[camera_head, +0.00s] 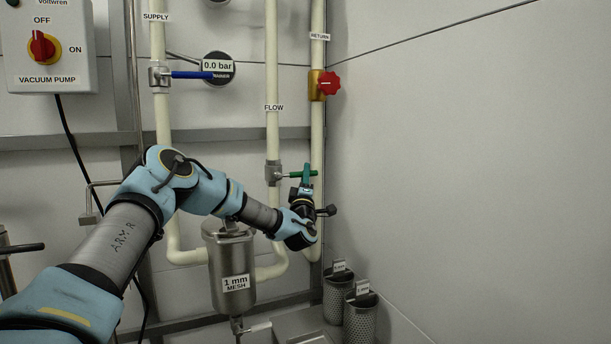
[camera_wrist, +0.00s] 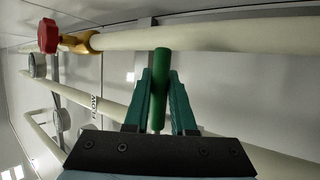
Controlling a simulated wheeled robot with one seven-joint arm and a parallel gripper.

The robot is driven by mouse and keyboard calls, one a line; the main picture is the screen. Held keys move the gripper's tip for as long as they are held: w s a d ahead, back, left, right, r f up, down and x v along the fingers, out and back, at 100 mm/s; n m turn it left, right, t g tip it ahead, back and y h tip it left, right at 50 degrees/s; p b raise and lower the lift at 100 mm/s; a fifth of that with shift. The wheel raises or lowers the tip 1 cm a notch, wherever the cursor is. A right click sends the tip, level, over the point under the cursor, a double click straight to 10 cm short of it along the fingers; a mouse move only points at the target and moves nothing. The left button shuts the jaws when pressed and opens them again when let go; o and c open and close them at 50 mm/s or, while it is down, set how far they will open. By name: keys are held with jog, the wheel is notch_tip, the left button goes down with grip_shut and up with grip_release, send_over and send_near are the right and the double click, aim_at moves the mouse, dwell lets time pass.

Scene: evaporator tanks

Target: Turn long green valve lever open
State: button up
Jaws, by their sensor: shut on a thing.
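The long green valve lever (camera_head: 296,175) sticks out to the right, roughly level, from a grey metal valve (camera_head: 273,172) on the pipe labelled FLOW. My gripper (camera_head: 308,173) is at the lever's outer end, with its teal fingers pointing up. In the wrist view, the green lever (camera_wrist: 159,85) runs between the two teal fingers of my gripper (camera_wrist: 160,82), which are shut on it. The lever's far end shows beyond the fingertips there. The valve body is not clearly visible in the wrist view.
A blue lever (camera_head: 192,75) is on the SUPPLY pipe and a red knob (camera_head: 329,84) on the RETURN pipe. A steel strainer (camera_head: 231,265) hangs below my forearm. Perforated baskets (camera_head: 360,318) stand at the lower right. The right wall (camera_head: 470,170) is bare.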

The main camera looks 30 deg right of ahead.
grip_shut()
dwell(0.9)
